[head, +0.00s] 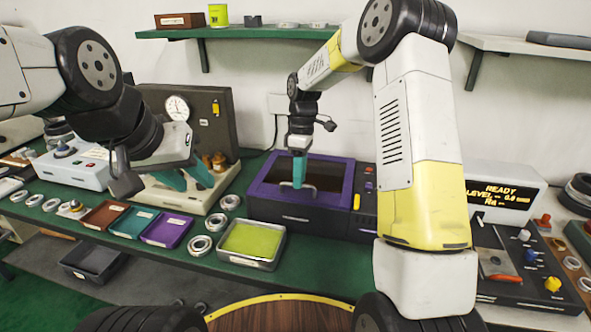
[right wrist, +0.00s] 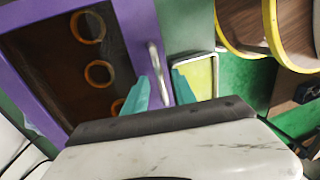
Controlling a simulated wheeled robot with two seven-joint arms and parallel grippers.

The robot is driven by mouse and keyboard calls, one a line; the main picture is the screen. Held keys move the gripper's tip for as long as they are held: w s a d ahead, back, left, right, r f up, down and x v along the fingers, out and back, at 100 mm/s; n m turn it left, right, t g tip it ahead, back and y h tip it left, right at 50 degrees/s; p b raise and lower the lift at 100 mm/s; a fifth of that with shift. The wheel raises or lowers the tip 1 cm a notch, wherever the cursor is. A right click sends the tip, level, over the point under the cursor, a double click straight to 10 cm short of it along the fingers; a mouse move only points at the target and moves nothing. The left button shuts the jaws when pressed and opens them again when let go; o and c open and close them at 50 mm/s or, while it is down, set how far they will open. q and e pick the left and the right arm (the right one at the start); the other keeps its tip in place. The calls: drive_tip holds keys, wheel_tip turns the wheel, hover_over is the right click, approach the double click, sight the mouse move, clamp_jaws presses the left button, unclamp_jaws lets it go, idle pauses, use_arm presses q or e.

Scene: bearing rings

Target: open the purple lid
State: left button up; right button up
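The purple lid (head: 262,190) is a purple frame around a dark window, lying shut on a dark box (head: 290,216). Its pale bar handle (head: 284,185) is at the front edge. My right gripper (head: 299,178) points down at the handle. In the right wrist view the handle (right wrist: 157,68) runs between the two teal fingertips, which stand apart; I see no firm contact. Through the window of the lid (right wrist: 142,30) several orange rings show in that view. My left gripper (head: 188,180) is open and empty over a beige device on the left.
A tray with yellow-green content (head: 252,242) stands in front of the box, with metal rings (head: 200,245) beside it. Red, teal and purple bins (head: 166,231) lie to the left. A control panel (head: 515,262) is at right. A shelf (head: 235,33) hangs above.

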drive_tip(key=shift+f, duration=0.15)
clamp_jaws()
idle(1.4)
